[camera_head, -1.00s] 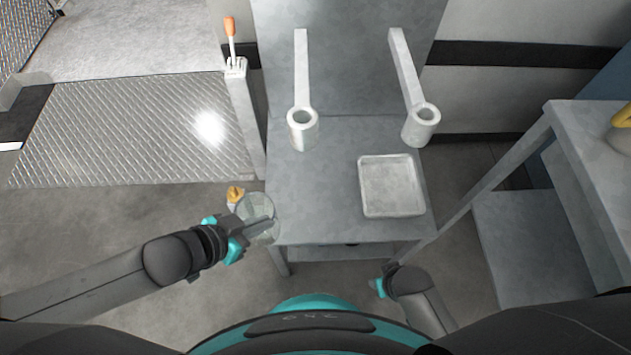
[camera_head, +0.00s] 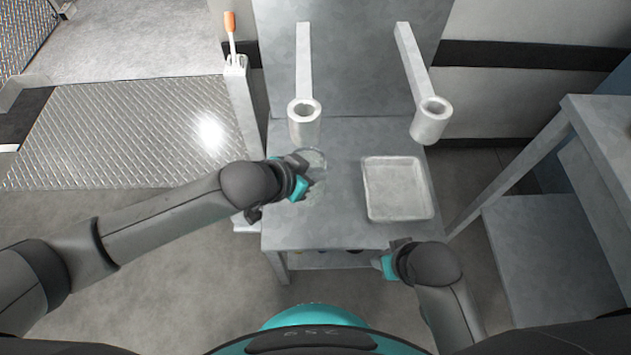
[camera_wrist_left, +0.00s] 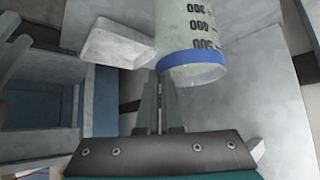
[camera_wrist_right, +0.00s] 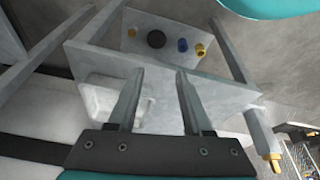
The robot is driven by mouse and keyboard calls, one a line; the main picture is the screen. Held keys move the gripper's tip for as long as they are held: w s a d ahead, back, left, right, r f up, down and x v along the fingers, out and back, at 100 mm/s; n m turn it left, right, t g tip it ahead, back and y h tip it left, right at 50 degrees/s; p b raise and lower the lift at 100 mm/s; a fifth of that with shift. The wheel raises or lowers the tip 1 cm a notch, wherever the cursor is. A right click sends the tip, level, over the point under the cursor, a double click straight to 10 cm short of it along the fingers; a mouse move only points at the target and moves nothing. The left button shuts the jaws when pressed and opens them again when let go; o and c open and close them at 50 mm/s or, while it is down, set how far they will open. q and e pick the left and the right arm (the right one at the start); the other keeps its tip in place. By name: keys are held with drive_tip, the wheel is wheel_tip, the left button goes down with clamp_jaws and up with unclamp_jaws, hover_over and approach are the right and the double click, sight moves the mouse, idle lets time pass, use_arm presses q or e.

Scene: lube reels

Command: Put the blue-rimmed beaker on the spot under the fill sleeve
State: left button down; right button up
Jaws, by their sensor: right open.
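The blue-rimmed beaker (camera_wrist_left: 192,58) is clear, with black volume marks. My left gripper (camera_wrist_left: 160,80) is shut on its wall at the blue rim. In the head view, the beaker (camera_head: 314,160) and my left gripper (camera_head: 306,172) are just in front of and below the left sleeve (camera_head: 304,122). I cannot tell whether the beaker touches the table. A second sleeve (camera_head: 431,120) hangs on the right; which one is the fill sleeve is not shown. No marked spot is visible. My right gripper (camera_wrist_right: 155,95) is open and empty near the table's front edge.
A shallow square tray (camera_head: 397,190) lies on the right of the grey table (camera_head: 345,215). The table between beaker and tray is clear. A post with an orange-handled lever (camera_head: 230,25) stands left. Several coloured fittings show below the table. Another bench (camera_head: 610,130) stands right.

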sight(315, 195)
use_arm(q)
wheel_tip(315, 195, down, 3)
drive_tip(key=shift+r+b, duration=0.1)
drive_tip(key=shift+b, duration=0.85)
drive_tip(key=shift+f, duration=0.2)
use_arm(e)
drive_tip(key=shift+t, duration=0.5)
drive_tip(key=shift+w+r, duration=0.15)
drive_tip(key=shift+r, duration=1.1)
drive_tip(key=shift+w+r, duration=0.1)
drive_tip(key=shift+r, duration=1.15)
use_arm(q)
drive_tip(key=c, duration=1.1)
unclamp_jaws()
drive_tip(key=shift+f, duration=0.1)
